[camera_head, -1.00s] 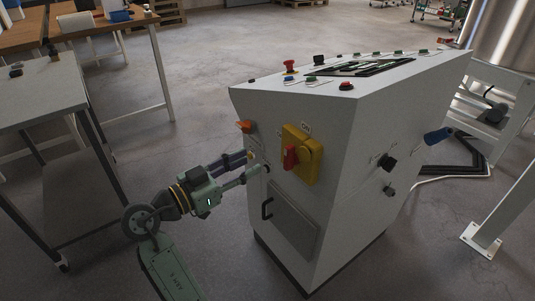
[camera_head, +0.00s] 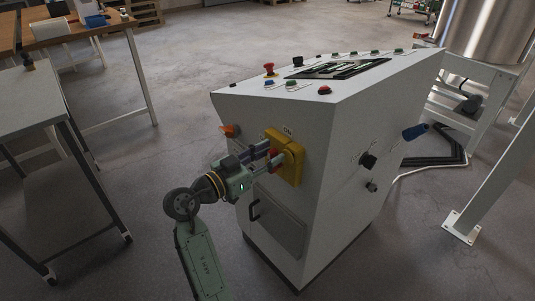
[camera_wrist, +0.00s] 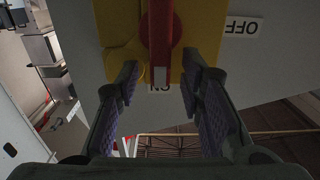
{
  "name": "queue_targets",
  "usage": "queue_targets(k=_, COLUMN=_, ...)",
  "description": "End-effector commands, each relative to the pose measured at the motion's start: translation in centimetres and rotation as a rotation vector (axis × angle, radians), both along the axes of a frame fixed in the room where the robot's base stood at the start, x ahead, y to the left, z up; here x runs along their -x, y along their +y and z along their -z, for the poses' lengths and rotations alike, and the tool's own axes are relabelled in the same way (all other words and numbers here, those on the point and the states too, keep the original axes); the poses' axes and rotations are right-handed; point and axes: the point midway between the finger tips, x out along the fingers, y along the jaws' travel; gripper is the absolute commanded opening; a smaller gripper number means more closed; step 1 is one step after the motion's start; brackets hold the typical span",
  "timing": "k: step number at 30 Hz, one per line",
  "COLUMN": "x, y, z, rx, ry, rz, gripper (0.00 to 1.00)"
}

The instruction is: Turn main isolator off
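The main isolator is a yellow plate (camera_head: 291,168) with a red rotary handle (camera_head: 274,153) on the end face of the grey control cabinet. In the wrist view the red handle (camera_wrist: 160,40) runs upright, and its pale tip points at the ON label (camera_wrist: 159,88). The OFF label (camera_wrist: 243,25) is to the right. My gripper (camera_head: 270,155) is at the isolator, partly covering the handle. In the wrist view my gripper (camera_wrist: 160,68) is open, with one finger on each side of the handle. I see gaps between fingers and handle.
An orange knob (camera_head: 229,131) sits left of the isolator, and a cabinet door with a black handle (camera_head: 254,210) is below. Black knobs (camera_head: 368,160) and a blue handle (camera_head: 415,131) are on the right face. A grey table (camera_head: 30,100) stands left. Open floor lies between.

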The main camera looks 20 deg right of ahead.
Motion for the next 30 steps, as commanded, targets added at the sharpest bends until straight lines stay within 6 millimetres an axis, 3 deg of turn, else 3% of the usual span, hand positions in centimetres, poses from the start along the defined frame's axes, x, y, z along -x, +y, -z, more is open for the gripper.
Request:
queue_targets(k=5, x=-0.01, y=0.0, z=0.01, rx=0.0, ry=0.0, rz=0.0, gripper=0.35)
queue_targets(k=21, x=0.0, y=0.02, z=0.0, rx=0.0, ry=0.0, rz=0.0, gripper=0.0)
queue_targets(k=30, x=-0.01, y=0.04, z=-0.01, rx=0.001, ry=0.003, rz=0.0, gripper=0.0)
